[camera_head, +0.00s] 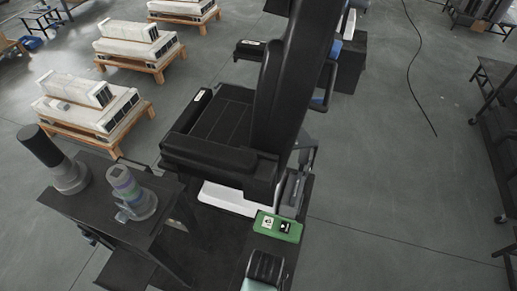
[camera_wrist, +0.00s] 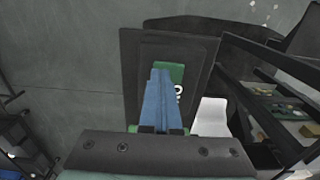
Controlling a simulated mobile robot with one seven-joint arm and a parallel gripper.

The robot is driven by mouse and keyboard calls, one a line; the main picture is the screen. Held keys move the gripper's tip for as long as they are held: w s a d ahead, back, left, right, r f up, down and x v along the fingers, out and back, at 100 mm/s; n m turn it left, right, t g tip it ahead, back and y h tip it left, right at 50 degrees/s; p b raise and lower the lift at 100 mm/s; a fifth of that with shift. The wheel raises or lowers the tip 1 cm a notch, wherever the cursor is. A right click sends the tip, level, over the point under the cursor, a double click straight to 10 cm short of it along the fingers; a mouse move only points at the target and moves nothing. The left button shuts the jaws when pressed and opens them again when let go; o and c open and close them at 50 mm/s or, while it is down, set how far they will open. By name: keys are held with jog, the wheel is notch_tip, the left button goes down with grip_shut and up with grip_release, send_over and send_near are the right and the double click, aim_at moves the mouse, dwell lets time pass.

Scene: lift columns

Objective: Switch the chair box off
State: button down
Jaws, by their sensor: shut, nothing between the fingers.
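The chair box is a small green box (camera_head: 278,226) with a white label and a black switch part on its top, at the right edge of the dark platform in the head view. In the wrist view a green patch of it (camera_wrist: 174,70) and a white mark show behind my fingers. My gripper (camera_wrist: 160,76) has its blue fingers together and empty, pointing at the green box and covering much of it. I cannot tell whether they touch it. The switch position is too small to read.
A black chair (camera_head: 222,122) with a tall back stands beside the box, above a white base part (camera_head: 228,198). Grey cylindrical units (camera_head: 132,194) stand on a dark bench at left. Wooden pallets (camera_head: 88,120) with white blocks lie behind. Floor at right is mostly clear, with a cable.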

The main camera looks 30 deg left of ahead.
jog(key=shift+r, duration=0.1)
notch_tip(320, 180, up, 7)
jog(key=p, duration=0.7)
jog(key=shift+p, duration=0.3)
